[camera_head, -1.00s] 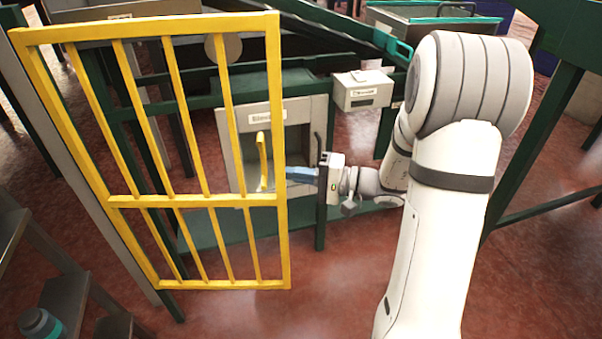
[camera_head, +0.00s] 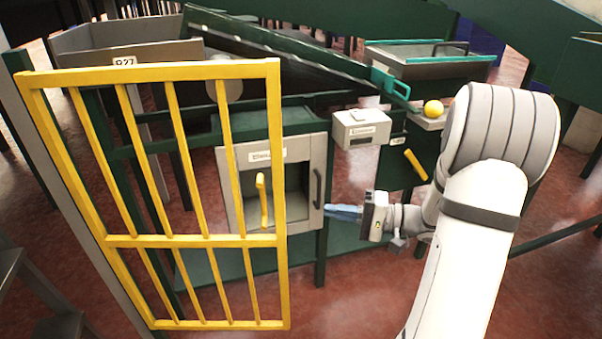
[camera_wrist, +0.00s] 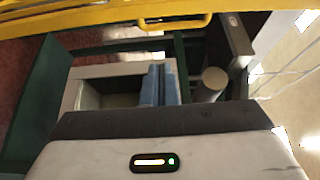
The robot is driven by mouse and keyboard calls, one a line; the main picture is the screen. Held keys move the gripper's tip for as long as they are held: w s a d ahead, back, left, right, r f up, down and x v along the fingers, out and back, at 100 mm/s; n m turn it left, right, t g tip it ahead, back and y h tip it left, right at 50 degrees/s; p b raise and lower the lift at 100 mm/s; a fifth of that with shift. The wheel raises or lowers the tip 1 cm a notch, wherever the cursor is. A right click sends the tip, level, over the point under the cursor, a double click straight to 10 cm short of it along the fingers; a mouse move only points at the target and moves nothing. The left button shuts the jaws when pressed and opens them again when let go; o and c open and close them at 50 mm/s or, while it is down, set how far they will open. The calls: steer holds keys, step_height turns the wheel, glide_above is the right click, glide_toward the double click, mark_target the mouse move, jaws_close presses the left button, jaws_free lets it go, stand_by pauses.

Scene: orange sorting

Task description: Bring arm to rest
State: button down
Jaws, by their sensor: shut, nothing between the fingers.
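My gripper (camera_head: 343,212) is in the head view, with its blue fingers pointing left, in front of the right side of the grey open-fronted box (camera_head: 307,222). The fingers are shut and empty. In the wrist view the blue fingers (camera_wrist: 159,86) lie side by side, with the grey box (camera_wrist: 85,72) beyond and to their left. My white arm fills the right side of the head view.
A yellow barred gate (camera_head: 196,240) stands left of my gripper. A small labelled box (camera_head: 361,128) is above it. An orange-yellow ball (camera_head: 433,108) rests on a ledge at upper right. A teal-handled tray (camera_head: 428,66) is behind. Open red floor (camera_head: 352,300) lies below.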

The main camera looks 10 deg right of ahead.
steer(key=s+a+r+n+g+h+p, duration=0.3)
steer(key=s+a+r+g+h+p, duration=0.45)
steer(key=s+r+p, duration=0.5)
steer(key=s+d+r+t+h+p, duration=0.1)
steer(key=s+r+h+p, duration=0.1)
steer(key=r+h+p, duration=0.2)
steer(key=s+d+r+n+t+h+p, duration=0.1)
steer(key=s+d+r+t+h+p, duration=0.1)
steer(key=r+h+p, duration=0.3)
step_height(320, 180, up, 6)
steer(key=s+p, duration=0.1)
steer(key=p, duration=0.3)
steer(key=shift+d+f+n+p, duration=0.15)
steer(key=shift+d+n+p, duration=0.15)
steer(key=shift+p, duration=0.1)
